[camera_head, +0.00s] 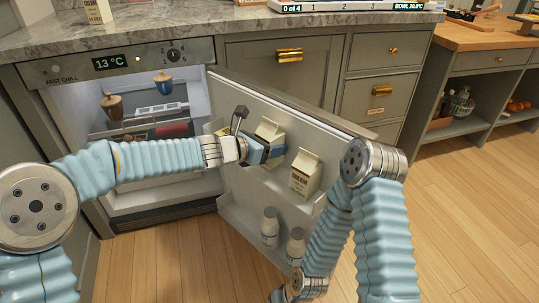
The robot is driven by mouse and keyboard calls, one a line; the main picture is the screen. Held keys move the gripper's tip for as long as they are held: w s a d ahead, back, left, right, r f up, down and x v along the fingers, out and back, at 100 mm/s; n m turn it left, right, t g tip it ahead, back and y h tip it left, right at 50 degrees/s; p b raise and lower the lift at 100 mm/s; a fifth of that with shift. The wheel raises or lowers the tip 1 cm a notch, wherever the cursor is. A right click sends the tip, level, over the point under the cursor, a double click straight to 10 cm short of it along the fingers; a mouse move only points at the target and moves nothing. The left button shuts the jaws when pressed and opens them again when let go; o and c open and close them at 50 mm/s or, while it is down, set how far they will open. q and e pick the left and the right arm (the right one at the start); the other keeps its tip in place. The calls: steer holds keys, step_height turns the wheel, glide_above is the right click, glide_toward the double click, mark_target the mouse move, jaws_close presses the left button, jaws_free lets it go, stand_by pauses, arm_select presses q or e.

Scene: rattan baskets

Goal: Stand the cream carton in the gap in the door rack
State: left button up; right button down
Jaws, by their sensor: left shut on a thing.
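The fridge door stands open, and its inner side carries a door rack (232,178) with cartons along it. My left gripper (274,151) is at the upper rack, shut on a cream carton (268,129). The carton looks close to upright, with its lower part hidden by the gripper. Whether its base touches the rack is hidden. A second cream carton (305,173) stands in the rack just to the right, and part of another pale carton (222,132) shows to the left. My right arm crosses the lower right, with its gripper out of sight.
Two white bottles (270,228) stand in the lower door rack. The fridge interior (190,95) holds a blue pot and a brown one. Another carton (97,11) is on the marble counter (180,28). Wooden floor is clear at right.

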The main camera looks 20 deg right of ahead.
arm_select(q)
steer(key=f, duration=0.1)
steer(key=f+b, duration=0.2)
steer(key=shift+w+d+f, duration=0.15)
steer(key=shift+w, duration=0.15)
steer(key=shift+f, duration=0.2)
steer(key=shift+f, duration=0.1)
steer(key=o, duration=1.3)
steer(key=shift+c, duration=0.2)
